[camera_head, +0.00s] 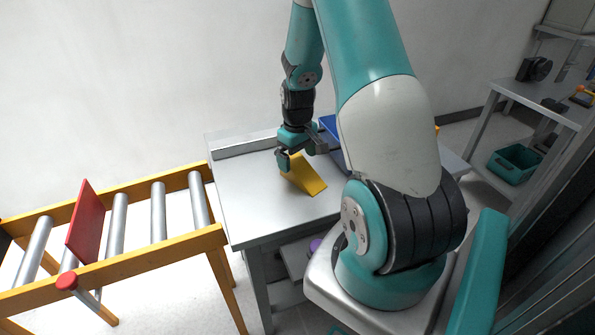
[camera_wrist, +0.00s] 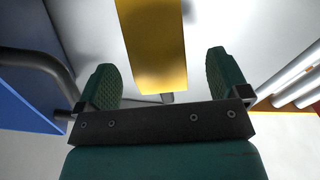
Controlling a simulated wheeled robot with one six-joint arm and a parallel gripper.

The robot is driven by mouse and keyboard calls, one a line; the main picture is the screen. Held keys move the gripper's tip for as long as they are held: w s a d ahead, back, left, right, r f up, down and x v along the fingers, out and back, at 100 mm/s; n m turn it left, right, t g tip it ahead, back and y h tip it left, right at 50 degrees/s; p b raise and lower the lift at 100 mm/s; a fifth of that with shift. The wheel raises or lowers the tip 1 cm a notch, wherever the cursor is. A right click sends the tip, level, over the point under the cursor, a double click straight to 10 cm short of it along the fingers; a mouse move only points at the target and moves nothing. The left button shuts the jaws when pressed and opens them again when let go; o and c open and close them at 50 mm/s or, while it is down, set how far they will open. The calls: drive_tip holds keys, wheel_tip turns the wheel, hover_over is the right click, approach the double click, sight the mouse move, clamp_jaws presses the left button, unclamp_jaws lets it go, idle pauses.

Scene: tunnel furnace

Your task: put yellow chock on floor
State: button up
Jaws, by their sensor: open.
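The yellow chock (camera_head: 306,175) is a wedge lying on the grey metal table (camera_head: 236,205), near its middle. My gripper (camera_head: 298,160) is just above and behind the chock's high end in the head view. In the wrist view the yellow chock (camera_wrist: 154,45) lies between the two green finger pads of my gripper (camera_wrist: 160,78), with gaps on both sides. The fingers are open and hold nothing. The floor (camera_head: 185,300) shows pale at the lower left, below the table and conveyor.
A roller conveyor (camera_head: 158,212) with yellow rails and a red plate (camera_head: 86,222) adjoins the table's left side. A blue object (camera_head: 328,126) stands behind the chock, partly hidden by my arm. A teal bin (camera_head: 514,164) sits on a shelf at the right.

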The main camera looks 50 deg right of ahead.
sight(298, 162)
drive_tip(key=f, duration=0.5)
drive_tip(key=shift+w+d+f, duration=0.15)
drive_tip(key=shift+w+d, duration=0.05)
drive_tip(key=c, duration=1.4)
